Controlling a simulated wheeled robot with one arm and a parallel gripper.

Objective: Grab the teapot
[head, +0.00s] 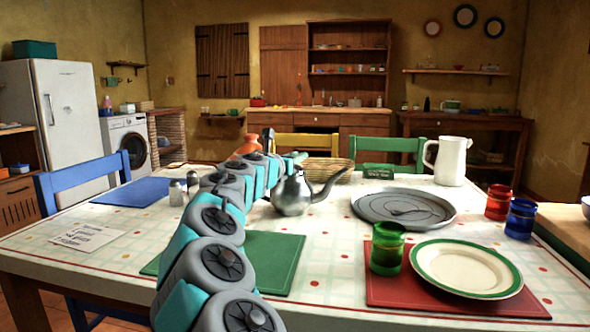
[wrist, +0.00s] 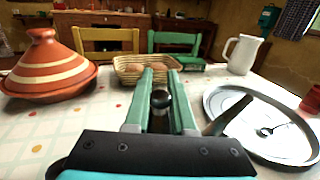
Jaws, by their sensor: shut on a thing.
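The teapot (head: 291,194) is a metallic grey pot with a long curved spout pointing right in the head view. It stands upright at the middle of the table; I cannot tell whether its base touches the cloth. My gripper (head: 294,158) is at its top, with my arm covering its left side. In the wrist view the green fingers of my gripper (wrist: 161,78) are on either side of the teapot's dark round knob (wrist: 160,99), shut on it. The spout (wrist: 229,115) shows to the right of the fingers. Most of the teapot's body is hidden there.
A round grey tray (head: 404,207) lies right of the teapot, with a white pitcher (head: 449,162) behind it. A wicker basket (wrist: 130,72) and an orange tagine (wrist: 46,70) stand behind and left. A green glass (head: 387,249) and plate (head: 466,268) are at front right.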

